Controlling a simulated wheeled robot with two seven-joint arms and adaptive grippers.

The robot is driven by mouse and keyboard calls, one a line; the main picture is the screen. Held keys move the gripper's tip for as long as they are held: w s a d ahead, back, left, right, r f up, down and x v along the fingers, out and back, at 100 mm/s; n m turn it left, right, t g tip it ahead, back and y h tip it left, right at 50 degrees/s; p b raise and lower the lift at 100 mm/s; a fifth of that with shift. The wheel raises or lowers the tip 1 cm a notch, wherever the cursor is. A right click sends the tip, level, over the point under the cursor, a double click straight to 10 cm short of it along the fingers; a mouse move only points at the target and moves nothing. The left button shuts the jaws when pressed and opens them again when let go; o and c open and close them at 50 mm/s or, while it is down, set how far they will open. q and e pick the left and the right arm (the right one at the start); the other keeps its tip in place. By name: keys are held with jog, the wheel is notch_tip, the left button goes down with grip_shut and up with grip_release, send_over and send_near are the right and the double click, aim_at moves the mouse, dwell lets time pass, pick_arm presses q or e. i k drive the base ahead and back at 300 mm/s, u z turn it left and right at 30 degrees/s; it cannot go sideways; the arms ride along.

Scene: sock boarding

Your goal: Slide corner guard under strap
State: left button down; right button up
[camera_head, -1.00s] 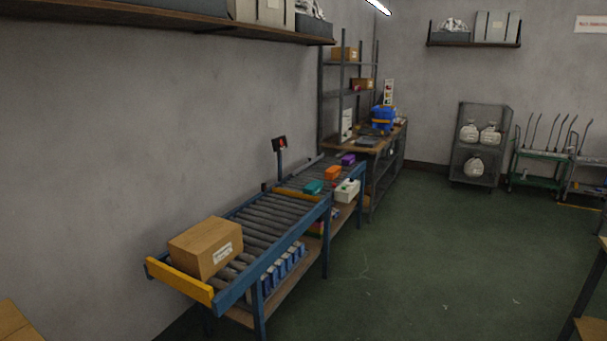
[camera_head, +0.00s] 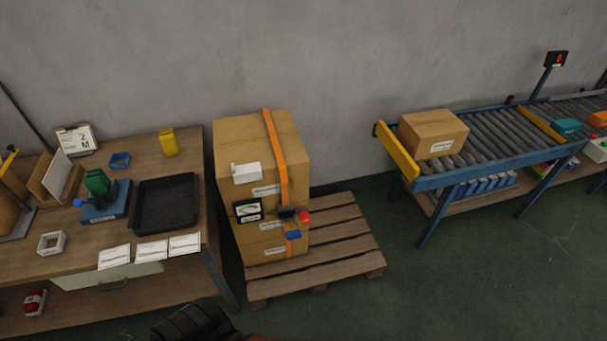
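A stack of brown cartons (camera_head: 230,145) stands on a wooden pallet (camera_head: 345,240) in the middle. An orange strap (camera_head: 275,150) runs over the top of the stack and down its front. A small white piece (camera_head: 246,172), possibly the corner guard, sits at the stack's front top edge, left of the strap and apart from it. A dark buckle or tensioner with a red knob (camera_head: 304,217) is on the front, near the strap's lower part.
A wooden bench (camera_head: 190,190) at left holds a black tray (camera_head: 165,203), labels and small tools. A roller conveyor (camera_head: 490,148) with a carton (camera_head: 433,133) stands at right. The pallet's right part is bare. Green floor (camera_head: 400,300) is open in front.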

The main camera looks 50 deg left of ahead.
aim_at(250, 172)
jog(key=u, duration=2.05)
